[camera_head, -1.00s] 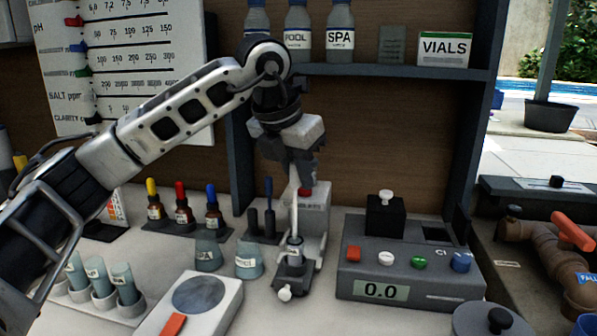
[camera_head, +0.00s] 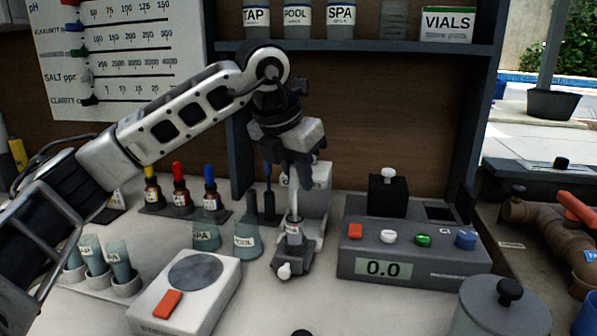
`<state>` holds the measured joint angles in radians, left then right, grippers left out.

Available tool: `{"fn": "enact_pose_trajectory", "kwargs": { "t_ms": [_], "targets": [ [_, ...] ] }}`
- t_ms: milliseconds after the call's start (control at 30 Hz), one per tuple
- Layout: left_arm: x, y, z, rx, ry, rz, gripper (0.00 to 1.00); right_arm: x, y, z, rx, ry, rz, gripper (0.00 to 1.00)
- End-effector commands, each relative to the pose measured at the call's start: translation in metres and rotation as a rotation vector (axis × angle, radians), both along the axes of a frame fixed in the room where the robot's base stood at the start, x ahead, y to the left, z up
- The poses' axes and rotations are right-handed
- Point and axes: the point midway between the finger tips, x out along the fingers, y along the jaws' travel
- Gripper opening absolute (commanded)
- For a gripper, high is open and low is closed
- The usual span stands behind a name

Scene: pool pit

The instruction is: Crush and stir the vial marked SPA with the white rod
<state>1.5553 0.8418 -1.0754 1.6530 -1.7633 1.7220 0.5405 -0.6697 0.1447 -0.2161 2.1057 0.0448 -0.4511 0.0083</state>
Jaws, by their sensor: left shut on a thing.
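My left gripper (camera_head: 292,165) is shut on the thin white rod (camera_head: 293,192), which hangs almost upright below it. The rod's lower end is at the mouth of a small clear vial (camera_head: 293,226) and seems to be inside it. The vial stands in a small dark holder with a white knob (camera_head: 284,270) at its front. Its label is too small to read. A bottle marked SPA (camera_head: 340,18) stands on the shelf, and a cup marked SPA (camera_head: 206,235) stands on the counter. My right gripper is not in view.
A cup marked POOL (camera_head: 248,240) stands left of the holder. A grey meter reading 0.0 (camera_head: 415,240) is close on its right. A white device with a round grey plate (camera_head: 190,290) is in front left. Dropper bottles (camera_head: 180,187) and a dark stand (camera_head: 262,214) are behind.

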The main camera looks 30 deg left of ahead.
Motion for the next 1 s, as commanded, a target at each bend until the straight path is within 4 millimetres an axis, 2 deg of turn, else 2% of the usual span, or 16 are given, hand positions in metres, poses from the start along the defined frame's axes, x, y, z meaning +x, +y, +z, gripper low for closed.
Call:
{"fn": "enact_pose_trajectory", "kwargs": {
  "t_ms": [33, 1000],
  "targets": [
    [0.0000, 0.0001, -0.0024, 0.000, -0.001, 0.000, 0.00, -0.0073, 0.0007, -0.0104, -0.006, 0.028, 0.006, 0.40],
    [0.0000, 0.0001, -0.0076, 0.000, 0.000, 0.000, 0.00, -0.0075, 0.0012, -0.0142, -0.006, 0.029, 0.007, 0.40]
  ]
}}
